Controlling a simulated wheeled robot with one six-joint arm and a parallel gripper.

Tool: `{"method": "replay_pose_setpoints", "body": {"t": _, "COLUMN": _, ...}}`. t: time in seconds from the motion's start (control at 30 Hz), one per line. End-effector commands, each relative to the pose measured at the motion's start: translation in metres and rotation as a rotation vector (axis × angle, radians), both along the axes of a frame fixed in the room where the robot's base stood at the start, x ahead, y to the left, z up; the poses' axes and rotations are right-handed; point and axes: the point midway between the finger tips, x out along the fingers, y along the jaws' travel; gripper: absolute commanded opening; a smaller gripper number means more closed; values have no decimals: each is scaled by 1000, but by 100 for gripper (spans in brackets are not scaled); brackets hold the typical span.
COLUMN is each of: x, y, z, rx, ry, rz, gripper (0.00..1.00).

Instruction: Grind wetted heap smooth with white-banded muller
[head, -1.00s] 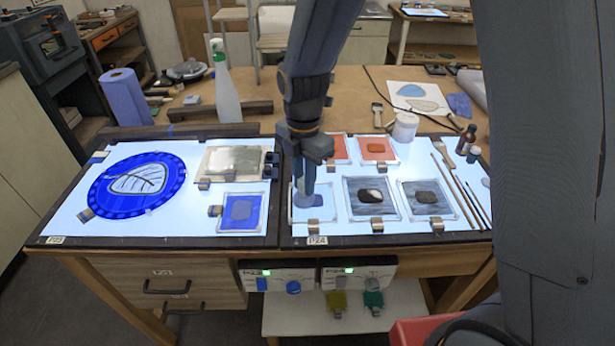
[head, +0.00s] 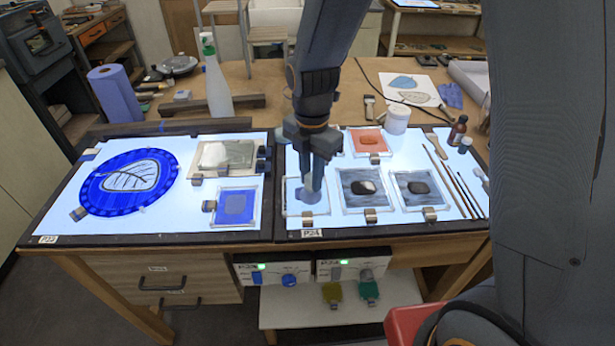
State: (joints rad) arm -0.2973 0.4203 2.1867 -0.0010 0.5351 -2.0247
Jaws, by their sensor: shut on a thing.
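My gripper (head: 313,168) is shut on a pale, partly see-through muller (head: 312,183), held upright. Its foot is over a clear glass slab (head: 291,204) at the front left of the right light panel. A blue-grey patch (head: 309,196) shows at the muller's foot; whether the foot touches it is too small to tell. The fingers cover the muller's upper part, and I cannot make out a white band. Dark heaps lie on two slabs to the right, the middle one (head: 366,187) with a whitish patch, the other (head: 419,188) all dark.
An orange-painted slab (head: 368,140) and a white jar (head: 397,121) stand behind. Brushes (head: 455,185) and a brown bottle (head: 457,131) are at the right. The left light panel (head: 63,206) holds a blue disc (head: 100,197) and a blue-painted slab (head: 235,206). A spray bottle (head: 219,95) stands behind.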

Motion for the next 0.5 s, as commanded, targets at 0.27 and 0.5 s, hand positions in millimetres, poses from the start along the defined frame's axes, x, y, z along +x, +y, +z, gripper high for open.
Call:
{"method": "replay_pose_setpoints", "body": {"t": 0.27, "x": 11, "y": -9, "z": -2, "rx": 0, "ry": 0, "rz": -1, "gripper": 0}}
{"method": "replay_pose_setpoints", "body": {"t": 0.5, "x": 11, "y": -9, "z": -3, "rx": -1, "ry": 1, "rz": 0, "gripper": 0}}
